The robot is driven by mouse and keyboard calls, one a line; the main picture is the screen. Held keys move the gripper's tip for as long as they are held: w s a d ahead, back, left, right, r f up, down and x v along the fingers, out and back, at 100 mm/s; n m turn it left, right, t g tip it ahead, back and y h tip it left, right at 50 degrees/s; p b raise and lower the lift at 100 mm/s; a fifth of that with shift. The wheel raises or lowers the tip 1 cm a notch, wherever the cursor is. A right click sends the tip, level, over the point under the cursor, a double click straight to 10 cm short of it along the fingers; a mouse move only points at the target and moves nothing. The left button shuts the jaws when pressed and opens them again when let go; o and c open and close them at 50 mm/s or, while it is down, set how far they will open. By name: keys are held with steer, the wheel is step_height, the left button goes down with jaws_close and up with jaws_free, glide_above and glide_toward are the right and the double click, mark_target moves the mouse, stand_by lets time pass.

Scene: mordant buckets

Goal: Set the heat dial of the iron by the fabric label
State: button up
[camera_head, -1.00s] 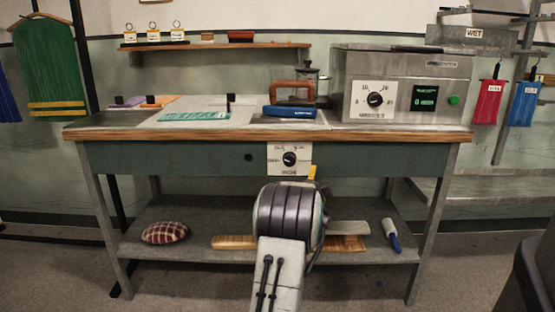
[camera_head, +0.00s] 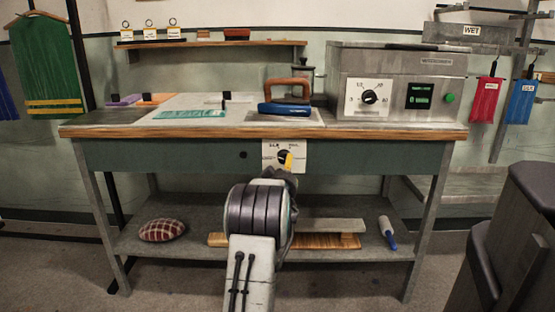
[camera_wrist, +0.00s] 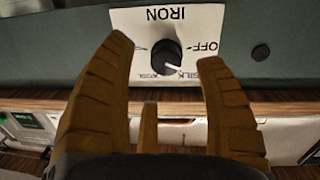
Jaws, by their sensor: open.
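The iron's dial (camera_wrist: 165,57) is a round black knob on a white plate (camera_wrist: 140,20) marked IRON, OFF, SILK and WOOL. In the wrist view its white pointer line points down and right, towards SILK. My gripper (camera_wrist: 165,51) is open, with its yellow-brown fingers on either side of the knob; contact cannot be told. In the head view my gripper (camera_head: 287,162) partly covers the dial plate (camera_head: 268,148) on the table's front. The blue iron (camera_head: 288,109) with its brown handle stands on the table. A teal cloth (camera_head: 190,114) lies to its left; no fabric label is readable.
A metal box (camera_head: 400,75) with another dial (camera_head: 369,97), a green display and a green button stands at the table's right. A black round knob or hole (camera_head: 243,155) is left of the plate. The lower shelf (camera_head: 200,240) holds a plaid cushion, boards and a roller.

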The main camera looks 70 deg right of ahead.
mark_target(284, 159)
steer(key=shift+w+d+r+n+b, duration=0.15)
steer(key=shift+d+n+b, duration=0.15)
steer(key=shift+n, duration=3.05)
steer(key=shift+w+d+r+n+b, duration=0.1)
steer(key=shift+w+d+n+b, duration=0.2)
steer(key=shift+n, duration=3)
steer(key=shift+w+d+r+n+b, duration=0.1)
steer(key=shift+n+b, duration=0.25)
steer(key=shift+n, duration=3)
steer(key=b+x, duration=0.3)
steer(key=shift+d, duration=0.2)
steer(key=shift+w+d+r, duration=0.1)
steer(key=shift+d+r, duration=0.1)
steer(key=shift+d, duration=0.05)
steer(key=shift+x, duration=0.8)
steer(key=shift+d+r, duration=0.1)
steer(key=shift+c, duration=0.4)
